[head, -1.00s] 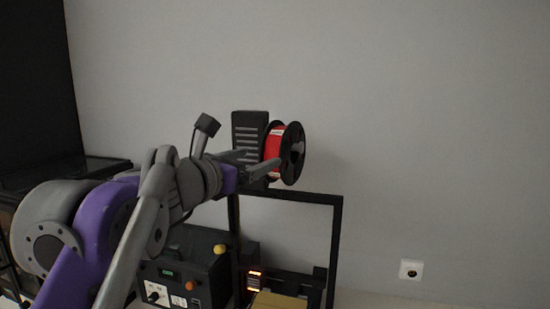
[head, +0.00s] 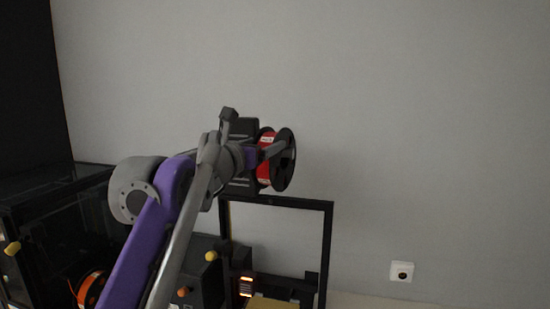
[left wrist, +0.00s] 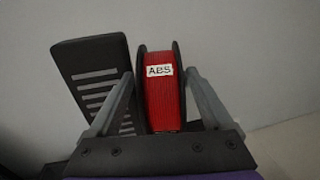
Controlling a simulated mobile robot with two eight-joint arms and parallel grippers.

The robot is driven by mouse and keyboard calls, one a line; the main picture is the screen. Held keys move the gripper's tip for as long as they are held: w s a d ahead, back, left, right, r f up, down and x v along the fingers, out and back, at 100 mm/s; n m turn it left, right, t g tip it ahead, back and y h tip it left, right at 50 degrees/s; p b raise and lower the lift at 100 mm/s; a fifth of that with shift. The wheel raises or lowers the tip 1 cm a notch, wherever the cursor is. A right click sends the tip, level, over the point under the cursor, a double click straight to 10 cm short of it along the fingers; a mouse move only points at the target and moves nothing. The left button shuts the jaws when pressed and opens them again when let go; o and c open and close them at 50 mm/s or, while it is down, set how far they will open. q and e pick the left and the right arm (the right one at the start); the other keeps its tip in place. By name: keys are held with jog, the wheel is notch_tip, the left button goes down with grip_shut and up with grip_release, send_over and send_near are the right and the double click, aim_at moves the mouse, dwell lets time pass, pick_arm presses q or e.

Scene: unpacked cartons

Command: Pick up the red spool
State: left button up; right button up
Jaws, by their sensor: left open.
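The red spool (head: 265,172) has black flanges and sits beside a black slotted holder at the top of a black frame. In the left wrist view the red spool (left wrist: 163,101) stands upright with a white "ABS" label. My left gripper (head: 274,153) is open at the spool, and its nearer finger crosses in front of the black flange. In the left wrist view the fingers of my left gripper (left wrist: 160,105) stand on either side of the spool. I cannot tell whether they touch it. My right gripper is not in view.
The slotted black holder (left wrist: 98,85) stands close to the left of the spool. Below is the black printer frame (head: 328,250). An orange spool (head: 90,289) is at the lower left, near a dark enclosure (head: 60,225). The wall to the right is clear except for a socket (head: 402,271).

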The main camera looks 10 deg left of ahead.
pick_arm(q)
jog(key=shift+s, duration=0.1)
jog(key=shift+c, duration=0.5)
grip_shut()
